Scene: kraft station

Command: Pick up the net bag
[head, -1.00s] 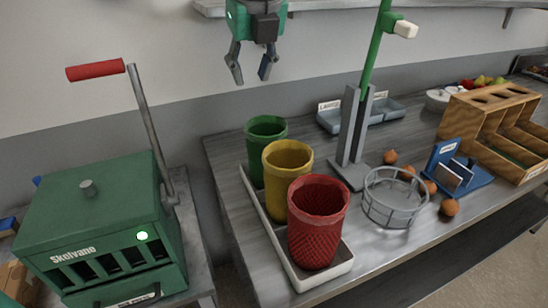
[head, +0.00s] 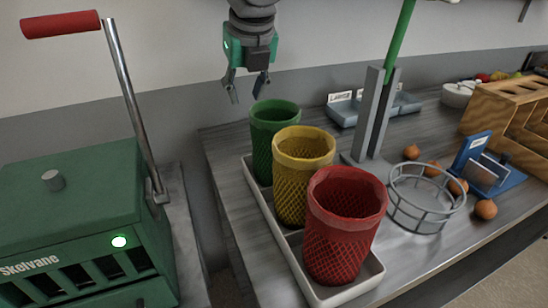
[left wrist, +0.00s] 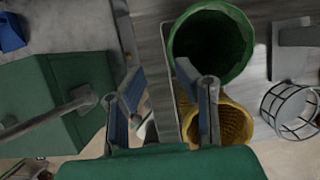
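Three net bags stand upright in a row in a white tray (head: 346,294): a green net bag (head: 266,146) at the back, a yellow net bag (head: 293,192) in the middle and a red net bag (head: 338,250) in front. In the left wrist view the green net bag (left wrist: 238,75) shows its open mouth, with the yellow net bag (left wrist: 232,122) partly behind it. My left gripper (head: 247,97) hangs open and empty above and slightly left of the green bag. Its fingers (left wrist: 156,84) also show apart in the left wrist view. My right gripper is out of view.
A green machine (head: 82,225) with a red-handled lever (head: 60,25) stands at left.

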